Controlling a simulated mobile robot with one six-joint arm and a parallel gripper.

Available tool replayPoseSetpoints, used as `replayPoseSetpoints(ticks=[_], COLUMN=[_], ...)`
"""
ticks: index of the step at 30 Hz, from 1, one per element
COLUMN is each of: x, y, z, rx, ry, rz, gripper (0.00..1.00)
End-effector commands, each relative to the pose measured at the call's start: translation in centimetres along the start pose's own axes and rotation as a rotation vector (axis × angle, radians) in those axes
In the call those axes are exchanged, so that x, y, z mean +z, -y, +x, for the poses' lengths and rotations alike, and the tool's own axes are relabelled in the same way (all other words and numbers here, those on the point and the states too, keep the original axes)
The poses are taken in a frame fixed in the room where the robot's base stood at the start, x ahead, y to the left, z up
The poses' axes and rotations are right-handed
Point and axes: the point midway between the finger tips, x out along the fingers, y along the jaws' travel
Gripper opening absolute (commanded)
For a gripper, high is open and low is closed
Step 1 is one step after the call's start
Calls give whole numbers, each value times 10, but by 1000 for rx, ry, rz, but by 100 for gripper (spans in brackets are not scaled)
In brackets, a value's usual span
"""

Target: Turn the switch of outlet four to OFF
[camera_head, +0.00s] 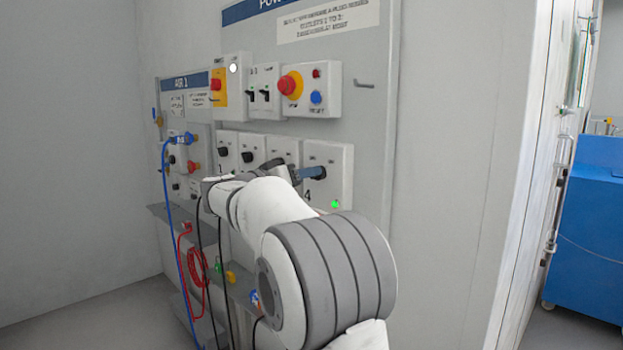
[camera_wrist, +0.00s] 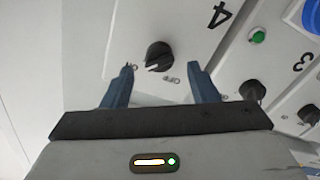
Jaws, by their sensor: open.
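The outlet four box (camera_head: 338,160) is a white panel on the wall board, marked with a 4 and a lit green lamp (camera_head: 335,204). In the wrist view its black rotary switch (camera_wrist: 159,56) shows with a white pointer mark, directed toward the label on the left rather than the OFF label at its lower right. The left label is partly hidden by a finger. My gripper (camera_wrist: 162,82) is open, its two blue fingers on either side of the switch and a little short of it, with no visible contact. In the head view my gripper (camera_head: 312,173) covers the switch.
Neighbouring outlet boxes with black knobs (camera_wrist: 252,90) stand close beside outlet four. Above are a red emergency button (camera_head: 290,84) and more switches. Cables (camera_head: 196,265) hang at the lower left. A hook (camera_head: 364,84) sticks out at the upper right.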

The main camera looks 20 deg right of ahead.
Motion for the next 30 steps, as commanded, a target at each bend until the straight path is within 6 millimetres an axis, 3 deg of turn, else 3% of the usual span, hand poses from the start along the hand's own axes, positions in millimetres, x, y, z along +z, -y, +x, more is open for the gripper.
replayPoseSetpoints(ticks=[6, 16, 30], x=[0, 1, 1], y=[0, 0, -1], z=[26, 31, 31], rx=[1, 0, 0], ry=[1, 1, 2], rz=[0, -1, -1], gripper=[54, 54, 16])
